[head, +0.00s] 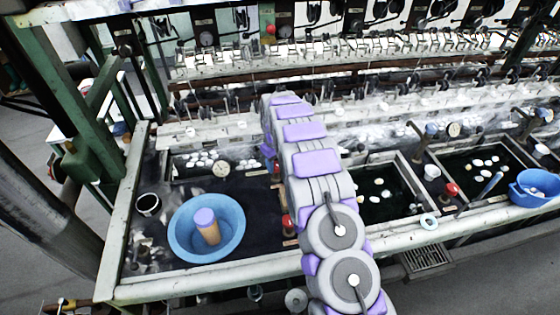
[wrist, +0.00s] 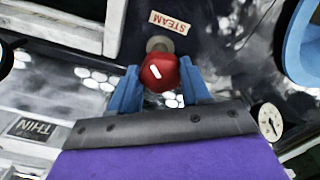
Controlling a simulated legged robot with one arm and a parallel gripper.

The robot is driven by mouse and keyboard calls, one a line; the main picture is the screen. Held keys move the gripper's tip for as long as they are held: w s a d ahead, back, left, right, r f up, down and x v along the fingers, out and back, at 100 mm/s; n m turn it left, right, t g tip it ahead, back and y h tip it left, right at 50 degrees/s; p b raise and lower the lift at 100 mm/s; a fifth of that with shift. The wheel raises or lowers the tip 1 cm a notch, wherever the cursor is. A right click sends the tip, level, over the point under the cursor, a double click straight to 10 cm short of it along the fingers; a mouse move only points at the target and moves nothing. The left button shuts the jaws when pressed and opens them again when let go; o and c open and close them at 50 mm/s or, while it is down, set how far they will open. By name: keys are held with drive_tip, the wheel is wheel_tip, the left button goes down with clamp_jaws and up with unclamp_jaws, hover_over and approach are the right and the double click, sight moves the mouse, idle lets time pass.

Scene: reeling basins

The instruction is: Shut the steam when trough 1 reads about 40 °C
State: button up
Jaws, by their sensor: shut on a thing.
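In the wrist view, my gripper (wrist: 155,88) has its two blue fingers on either side of a red steam knob (wrist: 159,72) and is shut on it. The knob has a white mark on its face. A STEAM label (wrist: 169,22) sits just beyond it. A round dial gauge (wrist: 270,122) shows at the right; its reading is too small to tell. In the head view, a dial (head: 221,170) stands at the left trough, left of my arm. My arm hides the gripper there. A red knob (head: 288,222) shows partly beside my arm.
A blue basin (head: 180,239) holding a tan, purple-topped cylinder (head: 208,229) stands left of my arm, with a dark cup (head: 147,204) nearby. Troughs with white cocoons (head: 378,181) lie to the right. Another blue basin (head: 541,187) is at far right. Reeling machinery runs behind.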

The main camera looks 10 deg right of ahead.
drive_tip(key=shift+w+d+r+m, duration=0.2)
drive_tip(key=shift+w+r+m, duration=0.05)
drive_tip(key=shift+w+m, duration=0.05)
drive_tip(key=o, duration=1.1)
drive_tip(key=shift+w+d+f, duration=0.1)
drive_tip(key=shift+d+f, duration=0.1)
drive_tip(key=shift+f, duration=0.05)
drive_tip(key=shift+c, duration=0.2)
drive_tip(key=shift+a, duration=0.15)
drive_tip(key=shift+r, duration=0.35)
wheel_tip(320, 180, up, 16)
drive_tip(key=p, duration=0.2)
drive_tip(key=shift+d+r, duration=0.25)
drive_tip(key=shift+d, duration=0.2)
